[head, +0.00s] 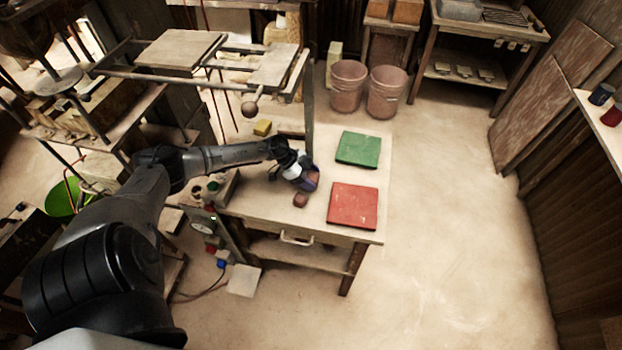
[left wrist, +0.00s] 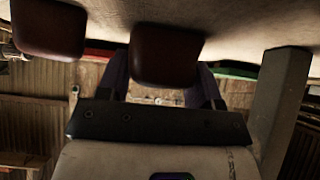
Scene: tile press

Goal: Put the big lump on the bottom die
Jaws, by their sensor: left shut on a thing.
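In the head view my left gripper (head: 309,181) is over the front left of the wooden table, with purple fingers shut on a brown lump (head: 314,176). In the left wrist view this lump (left wrist: 165,52) sits between the fingertips, close to the tabletop. A second brown lump (head: 300,200) rests on the table just in front of the gripper, and it also shows in the left wrist view (left wrist: 48,28). I cannot tell for sure which lump is bigger. The bottom die cannot be made out clearly. My right gripper is not in view.
A red square slab (head: 353,206) and a green square slab (head: 358,149) lie on the table's right half. A metal frame with a ball-ended handle (head: 250,108) rises at the table's back left. A yellow block (head: 262,128) is nearby. Two buckets (head: 348,86) stand behind.

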